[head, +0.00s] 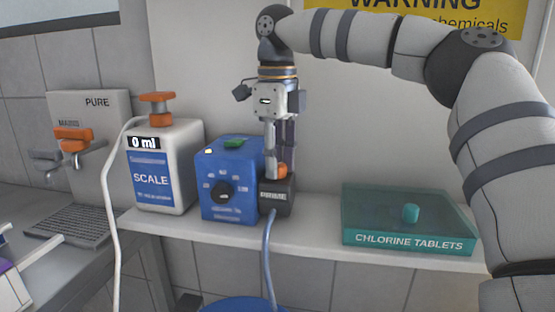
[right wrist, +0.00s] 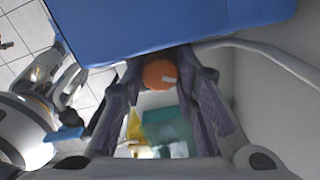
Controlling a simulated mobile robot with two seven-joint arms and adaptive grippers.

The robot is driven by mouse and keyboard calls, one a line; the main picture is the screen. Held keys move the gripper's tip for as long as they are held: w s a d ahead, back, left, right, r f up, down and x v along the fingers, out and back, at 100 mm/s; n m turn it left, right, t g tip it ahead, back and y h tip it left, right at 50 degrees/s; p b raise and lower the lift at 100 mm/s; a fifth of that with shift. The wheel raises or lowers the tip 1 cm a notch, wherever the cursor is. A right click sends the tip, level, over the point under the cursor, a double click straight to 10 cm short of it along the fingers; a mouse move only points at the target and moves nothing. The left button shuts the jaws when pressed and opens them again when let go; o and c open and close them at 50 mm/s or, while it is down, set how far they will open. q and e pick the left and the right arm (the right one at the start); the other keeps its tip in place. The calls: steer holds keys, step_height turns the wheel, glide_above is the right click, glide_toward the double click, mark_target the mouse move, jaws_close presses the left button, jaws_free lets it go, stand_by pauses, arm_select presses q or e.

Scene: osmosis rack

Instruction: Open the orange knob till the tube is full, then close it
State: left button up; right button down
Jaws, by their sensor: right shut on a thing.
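An orange knob (head: 282,170) sits on top of a small dark block marked PRIME (head: 279,196), at the right side of the blue box. My right gripper (head: 280,165) comes down from above and is shut on this knob; the knob also shows between its fingers in the right wrist view (right wrist: 160,74). A grey-blue tube (head: 268,255) hangs from the block. How full it is cannot be told. Another orange knob (head: 156,97) tops the white SCALE container (head: 165,165), whose display reads 0 ml. I cannot make out my left gripper.
The blue box (head: 228,180) with a black dial stands between SCALE and my gripper. A teal CHLORINE TABLETS box (head: 408,242) is on the shelf at right. An orange-handled tap (head: 73,139) and a white hose (head: 112,220) are at left. A blue container rim (head: 240,304) shows below.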

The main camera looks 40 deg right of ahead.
steer(key=n, duration=0.4)
steer(key=shift+n, duration=0.4)
steer(key=shift+r, duration=0.1)
stand_by(0.3)
steer(key=c, duration=1.5)
jaws_free()
steer(key=shift+c, duration=0.2)
step_height(320, 180, up, 12)
